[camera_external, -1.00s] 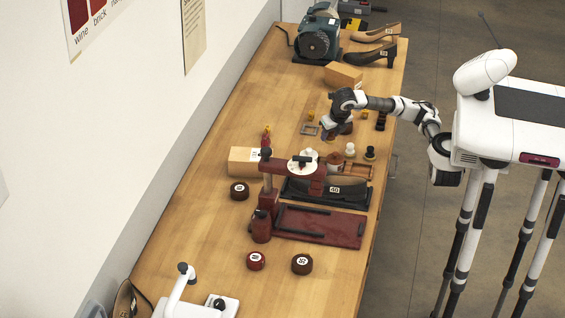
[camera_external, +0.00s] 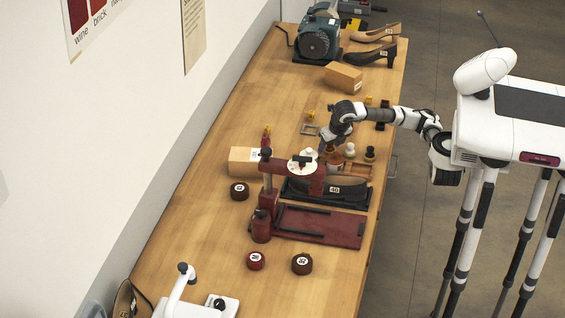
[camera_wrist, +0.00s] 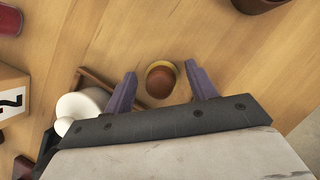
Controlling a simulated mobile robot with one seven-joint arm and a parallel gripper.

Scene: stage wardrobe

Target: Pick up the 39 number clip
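My gripper (camera_wrist: 160,92) is open in the wrist view, its two purple fingers apart. A small round brown thing with a yellow rim (camera_wrist: 160,81) shows between and just beyond the fingertips; neither finger visibly touches it. In the external view my gripper (camera_external: 327,148) is low over the far right part of the table, beside the spools. Small yellow pieces stand on the table, one (camera_external: 310,116) behind my gripper and another (camera_external: 368,100) near the right edge. I cannot read the number 39 on anything, so I cannot tell which thing is the 39 clip.
A white spool (camera_external: 350,150) stands close by; it also shows in the wrist view (camera_wrist: 78,106). A black spool (camera_external: 370,154) and a small wooden tray (camera_external: 366,172) are near. The left table side (camera_external: 190,175) is mostly clear.

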